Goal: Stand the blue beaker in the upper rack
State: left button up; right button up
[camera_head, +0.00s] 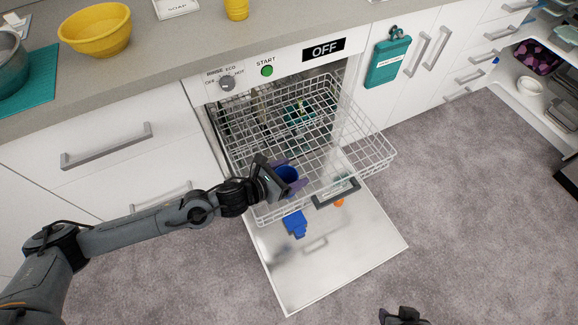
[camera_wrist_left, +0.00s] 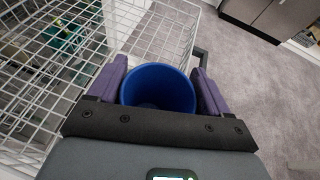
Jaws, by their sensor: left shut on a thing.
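The blue beaker (camera_head: 287,176) is between the purple-padded fingers of my left gripper (camera_head: 284,177), over the front part of the pulled-out upper rack (camera_head: 345,150). In the left wrist view, the beaker (camera_wrist_left: 158,88) has its round open mouth facing the camera, and a finger presses each side. My left gripper (camera_wrist_left: 160,92) is shut on it. Whether the beaker's base touches the rack wires is hidden. My right gripper (camera_head: 403,316) shows only partly at the bottom edge, away from the rack; its fingers are too unclear to judge.
The dishwasher door (camera_head: 340,265) lies open below the rack, with a blue object (camera_head: 295,223) and a small orange thing (camera_head: 339,202) seen over it. Green items (camera_head: 298,115) show through the wires farther back. A yellow bowl (camera_head: 95,29) stands on the counter.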

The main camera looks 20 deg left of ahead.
pick_arm(q)
jog(key=shift+w+a+f+b, duration=0.6)
jog(key=shift+w+f, duration=0.4)
jog(key=shift+f, duration=0.35)
jog(key=shift+w+a+f+b, duration=0.4)
jog(key=shift+w+f+b, duration=0.45)
jog(key=shift+f, duration=0.5)
jog(key=shift+w+a+f+b, duration=0.5)
jog(key=shift+w+f, duration=0.6)
jog(key=shift+f, duration=0.25)
jog(key=shift+w+f, duration=0.1)
jog(key=shift+f, duration=0.05)
jog(key=o, duration=1.3)
